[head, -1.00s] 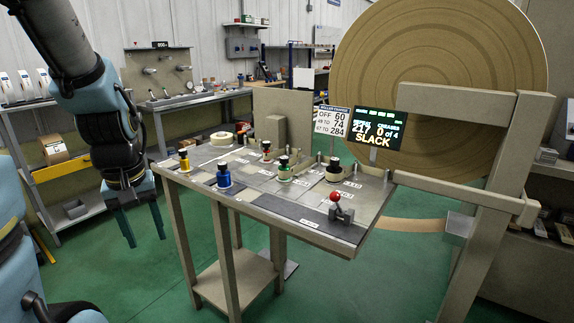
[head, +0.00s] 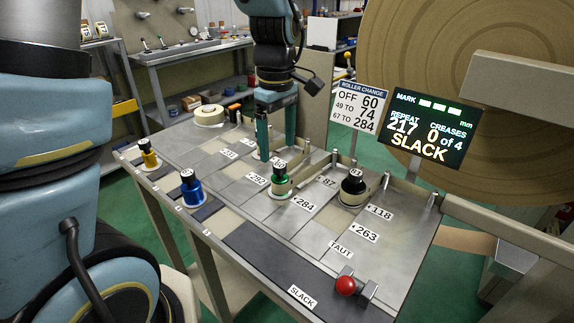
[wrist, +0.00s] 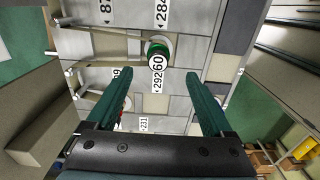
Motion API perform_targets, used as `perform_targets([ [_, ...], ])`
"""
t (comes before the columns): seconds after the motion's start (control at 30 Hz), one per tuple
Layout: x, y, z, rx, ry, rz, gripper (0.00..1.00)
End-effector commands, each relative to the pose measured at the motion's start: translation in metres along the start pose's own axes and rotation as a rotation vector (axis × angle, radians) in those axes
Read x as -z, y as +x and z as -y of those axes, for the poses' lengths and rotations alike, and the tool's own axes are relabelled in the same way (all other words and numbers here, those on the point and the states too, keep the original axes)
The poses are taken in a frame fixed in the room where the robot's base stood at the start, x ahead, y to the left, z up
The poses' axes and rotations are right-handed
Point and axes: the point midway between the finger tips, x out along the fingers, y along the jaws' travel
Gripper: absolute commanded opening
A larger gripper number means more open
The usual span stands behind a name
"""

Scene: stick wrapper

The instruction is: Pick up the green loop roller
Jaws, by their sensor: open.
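The green loop roller (head: 280,180) stands upright on the grey table, with a green band, a cream lower part and a dark knob with a pale top. In the wrist view the green loop roller (wrist: 158,50) is seen from above, between the lines of the two fingers and just beyond their tips. My gripper (head: 277,150) is open and empty, fingers pointing down, behind the roller in the head view. In the wrist view my gripper (wrist: 158,75) has its fingers wide apart and is not touching the roller.
A black-topped roller (head: 352,187) stands to the right, a blue roller (head: 191,188) and a yellow roller (head: 149,155) to the left. Short metal posts line the table's back edge. A red-knobbed lever (head: 346,285) is at the front. A display (head: 435,128) reads SLACK.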

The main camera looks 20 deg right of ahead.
Motion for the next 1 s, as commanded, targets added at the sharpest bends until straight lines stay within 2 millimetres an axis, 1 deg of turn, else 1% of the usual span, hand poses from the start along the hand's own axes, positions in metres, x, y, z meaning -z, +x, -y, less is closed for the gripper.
perform_targets([
  [0.07, -0.002, 0.003, -0.001, 0.003, -0.006, 0.001, 0.85],
  [0.13, -0.003, 0.011, -0.001, 0.005, -0.009, 0.001, 0.85],
  [0.3, -0.003, 0.038, -0.001, 0.007, -0.007, 0.001, 0.85],
  [0.4, -0.002, 0.05, -0.001, 0.004, -0.006, 0.001, 0.85],
  [0.57, -0.002, 0.059, -0.001, 0.003, -0.007, 0.0, 0.85],
  [0.67, -0.001, 0.069, 0.001, 0.006, -0.008, 0.001, 0.85],
  [0.83, -0.001, 0.093, 0.001, 0.006, -0.007, 0.002, 0.85],
  [0.9, -0.001, 0.101, 0.001, 0.005, -0.008, 0.001, 0.85],
  [1.0, -0.001, 0.106, 0.001, 0.002, -0.008, 0.0, 0.85],
])
